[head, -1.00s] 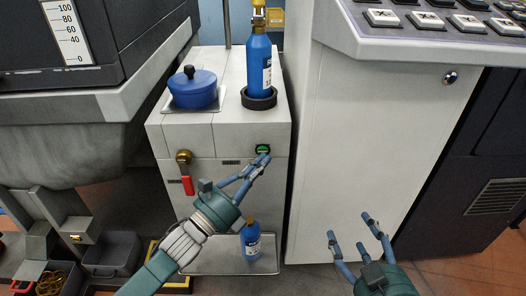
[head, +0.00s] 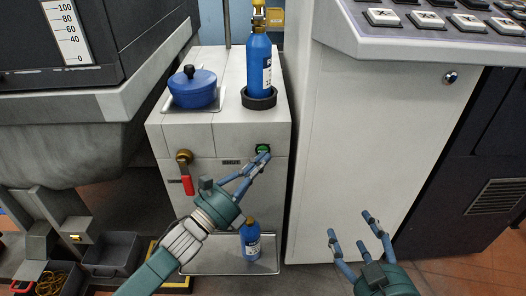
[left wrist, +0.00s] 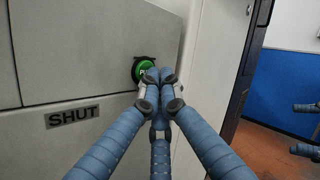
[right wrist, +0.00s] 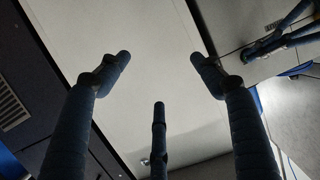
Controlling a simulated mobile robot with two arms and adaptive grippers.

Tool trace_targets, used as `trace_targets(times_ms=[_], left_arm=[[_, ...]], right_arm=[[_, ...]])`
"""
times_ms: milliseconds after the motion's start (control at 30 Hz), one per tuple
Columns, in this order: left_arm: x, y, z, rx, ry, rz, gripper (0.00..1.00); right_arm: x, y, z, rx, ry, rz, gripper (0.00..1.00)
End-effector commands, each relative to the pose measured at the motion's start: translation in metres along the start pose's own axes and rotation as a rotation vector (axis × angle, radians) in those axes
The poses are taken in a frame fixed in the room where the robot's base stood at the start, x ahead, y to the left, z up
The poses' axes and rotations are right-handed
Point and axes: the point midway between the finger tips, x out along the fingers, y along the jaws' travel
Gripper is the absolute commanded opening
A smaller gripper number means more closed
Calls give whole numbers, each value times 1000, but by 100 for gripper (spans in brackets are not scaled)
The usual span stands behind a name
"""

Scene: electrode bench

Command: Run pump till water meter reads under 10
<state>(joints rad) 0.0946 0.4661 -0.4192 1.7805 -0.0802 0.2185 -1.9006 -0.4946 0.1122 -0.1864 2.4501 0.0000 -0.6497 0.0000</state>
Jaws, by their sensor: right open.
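A white gauge strip (head: 68,32), marked from 0 to 100, sits on the dark tank at the upper left; I cannot make out a level on it. A green round button (head: 263,149) is on the front of the pale cabinet (head: 225,140). My left gripper (head: 263,157) has its fingers together, with the tips at the button. In the left wrist view the fingertips cover the lower right part of the green button (left wrist: 143,68); I cannot tell how far it is pressed. My right gripper (head: 349,225) is open and empty before the white panel (head: 365,130).
A red-handled brass valve (head: 186,172) is left of the button. A "SHUT" label (left wrist: 73,116) is on the cabinet. A blue pot (head: 192,92) and blue bottle (head: 258,65) stand on top; another bottle (head: 250,240) is below. A key console (head: 430,40) overhangs at right.

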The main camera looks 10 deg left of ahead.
Motion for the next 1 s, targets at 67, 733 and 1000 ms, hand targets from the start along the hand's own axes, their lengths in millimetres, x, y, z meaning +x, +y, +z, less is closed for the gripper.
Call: trace_targets(times_ms=[67,733,1000], left_arm=[[2,1,1,2,0,0,0],[2,2,1,1,0,1,0],[-2,-2,-1,-1,0,0,0]], right_arm=[[0,0,-2,0,10,0,66],[0,-1,-4,0,14,-2,66],[-1,0,8,0,-40,-1,66]])
